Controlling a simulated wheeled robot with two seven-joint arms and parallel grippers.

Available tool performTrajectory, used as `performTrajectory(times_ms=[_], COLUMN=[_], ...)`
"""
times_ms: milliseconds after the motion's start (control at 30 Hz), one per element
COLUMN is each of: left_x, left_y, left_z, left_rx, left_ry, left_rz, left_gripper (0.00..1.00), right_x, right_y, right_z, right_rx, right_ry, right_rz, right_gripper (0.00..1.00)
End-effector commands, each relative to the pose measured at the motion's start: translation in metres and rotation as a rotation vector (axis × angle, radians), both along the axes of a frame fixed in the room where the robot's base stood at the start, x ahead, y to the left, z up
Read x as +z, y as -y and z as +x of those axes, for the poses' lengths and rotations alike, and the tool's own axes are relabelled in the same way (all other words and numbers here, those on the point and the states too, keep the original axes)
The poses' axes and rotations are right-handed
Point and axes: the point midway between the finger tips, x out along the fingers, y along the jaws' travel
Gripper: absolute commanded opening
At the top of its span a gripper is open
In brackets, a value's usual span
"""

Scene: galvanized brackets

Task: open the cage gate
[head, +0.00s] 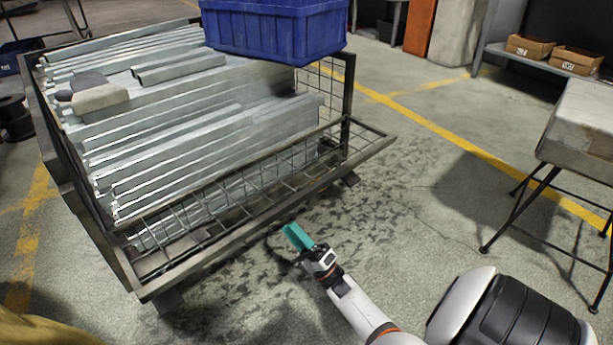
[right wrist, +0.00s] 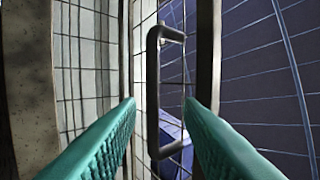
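The cage (head: 133,268) is a dark-framed wire-mesh bin. Its front mesh gate (head: 262,208) runs along the near side, and its rail stands out past the right corner post, so it seems to lean outward. My right gripper (head: 296,237) is just outside the gate, with its teal fingers pointing toward it. In the right wrist view the fingers are open, and a dark bar handle (right wrist: 153,95) shows between the fingertips. I cannot tell whether the handle is within reach of the fingers. The handle is not visible in the head view. My left gripper is not in view.
Long galvanized brackets (head: 190,150) fill the cage, with grey gloves or cloths (head: 98,97) on top. A blue crate (head: 275,30) sits at the back right. A grey-topped table (head: 585,130) stands to the right. The floor (head: 400,220) between cage and table is clear.

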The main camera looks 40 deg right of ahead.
Motion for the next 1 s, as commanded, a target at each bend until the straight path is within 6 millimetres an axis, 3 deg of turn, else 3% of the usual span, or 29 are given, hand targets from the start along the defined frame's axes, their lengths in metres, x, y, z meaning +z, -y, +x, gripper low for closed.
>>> performTrajectory(times_ms=[100, 333, 1000], left_x=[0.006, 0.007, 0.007], left_y=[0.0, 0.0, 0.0], left_z=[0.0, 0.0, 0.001], left_rx=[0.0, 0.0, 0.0], left_ry=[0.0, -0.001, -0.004], left_rz=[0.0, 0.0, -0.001], left_gripper=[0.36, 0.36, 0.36], right_x=[-0.015, -0.034, -0.036], right_y=[0.005, 0.009, 0.009], right_z=[-0.019, -0.04, -0.043], right_rx=[-0.003, -0.001, -0.001], right_ry=[-0.004, 0.0, 0.001], right_rz=[0.0, 0.001, -0.001], right_gripper=[0.33, 0.33, 0.33])
